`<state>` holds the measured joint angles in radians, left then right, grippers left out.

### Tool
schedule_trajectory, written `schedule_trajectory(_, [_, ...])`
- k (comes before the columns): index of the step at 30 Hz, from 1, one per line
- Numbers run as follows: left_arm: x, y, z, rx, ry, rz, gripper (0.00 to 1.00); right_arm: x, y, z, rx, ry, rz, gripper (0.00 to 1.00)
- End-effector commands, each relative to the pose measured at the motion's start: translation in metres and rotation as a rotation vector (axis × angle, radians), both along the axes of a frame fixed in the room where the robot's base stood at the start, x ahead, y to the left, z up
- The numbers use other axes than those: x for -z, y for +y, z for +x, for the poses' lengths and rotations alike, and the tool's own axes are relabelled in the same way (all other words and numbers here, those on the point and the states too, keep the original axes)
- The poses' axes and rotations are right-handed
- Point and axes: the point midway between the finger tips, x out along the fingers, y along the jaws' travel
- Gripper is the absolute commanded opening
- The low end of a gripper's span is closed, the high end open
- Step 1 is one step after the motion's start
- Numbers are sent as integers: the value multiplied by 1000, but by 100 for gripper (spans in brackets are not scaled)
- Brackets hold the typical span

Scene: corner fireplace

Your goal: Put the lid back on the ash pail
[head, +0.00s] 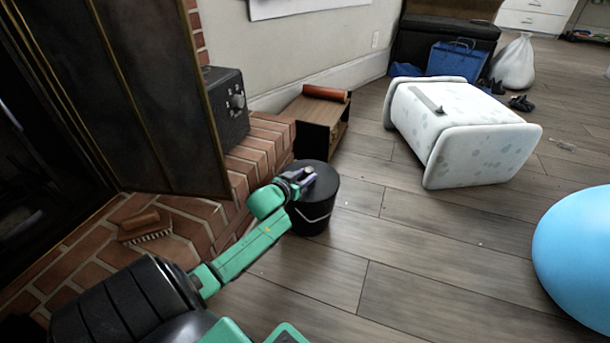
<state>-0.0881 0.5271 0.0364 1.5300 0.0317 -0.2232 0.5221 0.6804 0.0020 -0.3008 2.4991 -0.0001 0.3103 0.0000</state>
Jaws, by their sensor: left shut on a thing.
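The ash pail (314,219) is a black bucket with a thin wire handle, standing on the wood floor beside the brick hearth. Its black round lid (324,178) lies over the top of the pail; whether it is fully seated I cannot tell. My left gripper (306,178) is at the top of the lid, shut on it near the middle. The fingers hide the part they grip. My right gripper is not in view.
The brick hearth (262,150) and the dark open fireplace door (150,90) are left of the pail. A brush (145,226) lies on the hearth. A small wooden box (318,118) stands behind the pail. A white stool (455,130) and blue ball (580,255) are right. Floor between is clear.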

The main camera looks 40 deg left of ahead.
Motion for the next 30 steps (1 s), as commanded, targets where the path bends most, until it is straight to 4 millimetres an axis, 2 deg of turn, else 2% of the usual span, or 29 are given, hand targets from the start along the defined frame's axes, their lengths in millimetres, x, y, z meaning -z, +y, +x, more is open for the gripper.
schedule_trajectory(30, [-1, 0, 0, 0, -2, 0, 0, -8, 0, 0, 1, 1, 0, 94])
